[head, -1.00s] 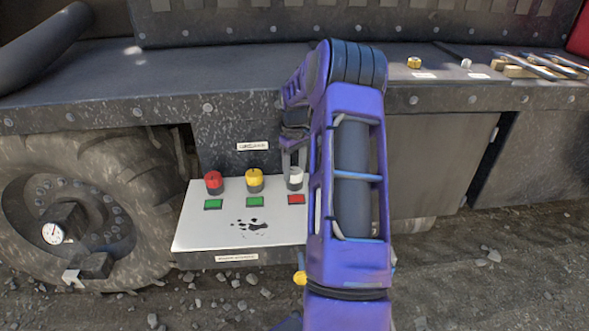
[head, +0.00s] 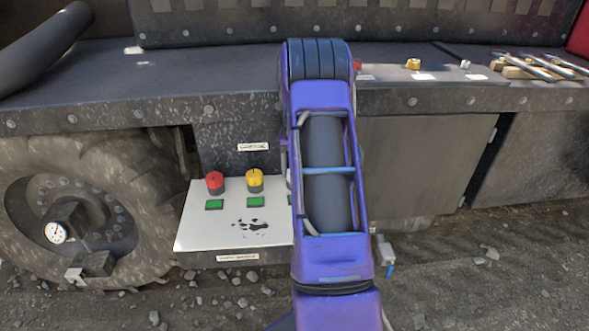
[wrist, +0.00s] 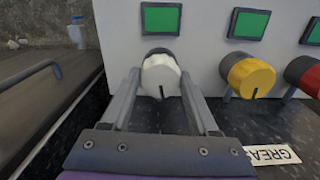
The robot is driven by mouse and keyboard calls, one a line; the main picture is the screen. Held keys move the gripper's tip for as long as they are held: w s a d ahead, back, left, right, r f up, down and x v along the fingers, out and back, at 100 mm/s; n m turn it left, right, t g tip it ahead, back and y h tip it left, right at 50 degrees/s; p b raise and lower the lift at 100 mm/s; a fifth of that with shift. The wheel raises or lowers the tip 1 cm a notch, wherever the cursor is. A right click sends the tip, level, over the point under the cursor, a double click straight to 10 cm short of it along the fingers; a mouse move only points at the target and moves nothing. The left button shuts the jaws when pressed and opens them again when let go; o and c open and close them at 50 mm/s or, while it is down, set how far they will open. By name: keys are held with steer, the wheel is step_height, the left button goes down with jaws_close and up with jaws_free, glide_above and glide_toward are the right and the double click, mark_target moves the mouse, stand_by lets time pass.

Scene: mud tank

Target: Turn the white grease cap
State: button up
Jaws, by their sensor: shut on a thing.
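The white grease cap (wrist: 160,75) is in the wrist view, below a green indicator (wrist: 161,18) on the pale panel. It has a dark mark on its front. My gripper (wrist: 161,80) has one finger on each side of the cap and is shut on it. In the head view my purple arm hides the cap and the gripper.
The yellow cap (head: 255,180) and red cap (head: 215,183) sit beside it on the white panel (head: 190,235), each with a green indicator. A large tyre (head: 130,180) stands at left. Tools (head: 545,66) lie on the ledge at right.

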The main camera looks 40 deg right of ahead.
steer(key=shift+m, duration=0.4)
steer(key=o, duration=1.4)
steer(key=shift+c, duration=0.2)
step_height(320, 180, up, 17)
steer(key=p, duration=0.2)
steer(key=shift+r, duration=0.2)
